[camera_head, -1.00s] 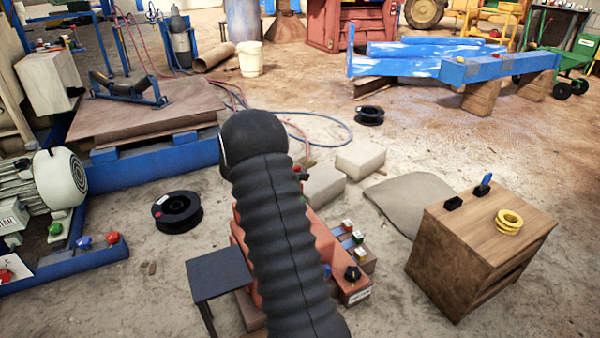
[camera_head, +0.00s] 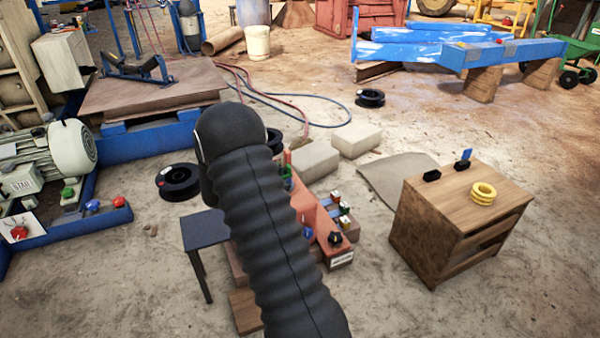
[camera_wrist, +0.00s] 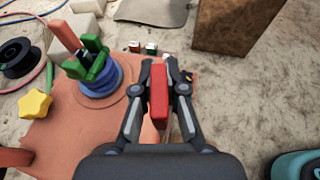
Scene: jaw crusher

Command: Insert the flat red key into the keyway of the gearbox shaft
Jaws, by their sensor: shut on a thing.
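In the wrist view my gripper (camera_wrist: 158,70) is shut on the flat red key (camera_wrist: 159,98), which sits upright between the two fingers. Left of the fingers, an orange housing (camera_wrist: 60,140) carries a round stack of blue discs (camera_wrist: 100,80) with green blocks (camera_wrist: 92,52) and a dark middle part on top. I cannot make out the shaft's keyway. The key is apart from this stack. In the head view the orange housing (camera_head: 313,210) shows beside my black arm, which hides the gripper and the key.
A yellow star knob (camera_wrist: 35,103) is on the left in the wrist view. In the head view a wooden cabinet (camera_head: 425,235) stands right, a dark small table (camera_head: 205,230) left of my arm, and pale blocks (camera_head: 357,140) behind. Open floor lies between housing and cabinet.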

